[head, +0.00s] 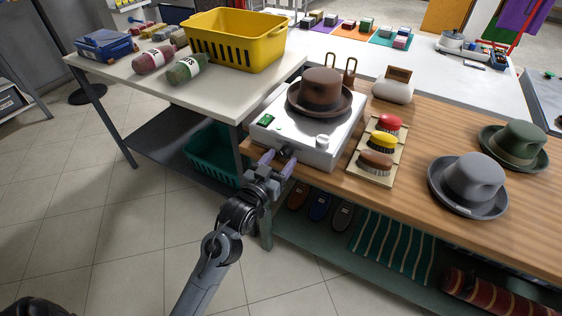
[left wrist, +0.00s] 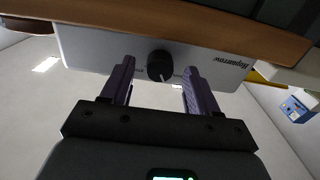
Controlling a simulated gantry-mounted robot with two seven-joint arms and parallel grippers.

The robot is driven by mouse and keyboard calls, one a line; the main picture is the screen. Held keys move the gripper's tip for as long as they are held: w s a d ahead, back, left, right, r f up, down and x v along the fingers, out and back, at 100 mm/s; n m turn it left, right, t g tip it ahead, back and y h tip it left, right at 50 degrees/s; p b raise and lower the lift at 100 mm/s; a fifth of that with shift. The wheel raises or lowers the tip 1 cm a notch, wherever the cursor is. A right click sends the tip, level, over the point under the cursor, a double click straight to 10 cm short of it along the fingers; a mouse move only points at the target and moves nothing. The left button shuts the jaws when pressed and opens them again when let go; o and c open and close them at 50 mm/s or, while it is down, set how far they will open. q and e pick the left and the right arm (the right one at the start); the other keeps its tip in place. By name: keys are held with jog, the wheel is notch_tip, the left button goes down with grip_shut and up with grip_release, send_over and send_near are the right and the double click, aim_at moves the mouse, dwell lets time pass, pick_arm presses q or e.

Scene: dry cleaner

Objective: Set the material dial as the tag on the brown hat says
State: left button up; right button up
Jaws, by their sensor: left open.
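The brown hat (head: 320,88) sits on top of a white machine (head: 298,138) at the left end of the wooden counter. I cannot make out a readable tag on it. A black round dial (left wrist: 160,66) is on the machine's front face, with a pale pointer mark and small unreadable print beside it. My right gripper is not in view.
The machine also has a green switch (head: 266,120) and a pale knob (head: 323,141) on top. A board of brushes (head: 383,148), a grey hat (head: 470,183) and a green hat (head: 515,143) are to the right. A yellow basket (head: 235,42) stands on the left table.

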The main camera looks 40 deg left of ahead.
pick_arm(q)
jog(key=shift+w+a, duration=0.15)
jog(key=shift+w, duration=0.35)
jog(key=shift+c, duration=0.4)
jog(key=c, duration=1)
jog(key=shift+o, duration=0.2)
jog(key=shift+r+m+p, duration=0.2)
jog(key=shift+m+p, duration=0.1)
jog(key=shift+p, duration=0.4)
jog(key=m+p, duration=0.3)
jog(key=p, duration=0.3)
jog(key=shift+m, duration=0.4)
jog(key=shift+f+m+p, duration=0.15)
jog(key=shift+m+p, duration=0.65)
jog(key=shift+p, duration=0.2)
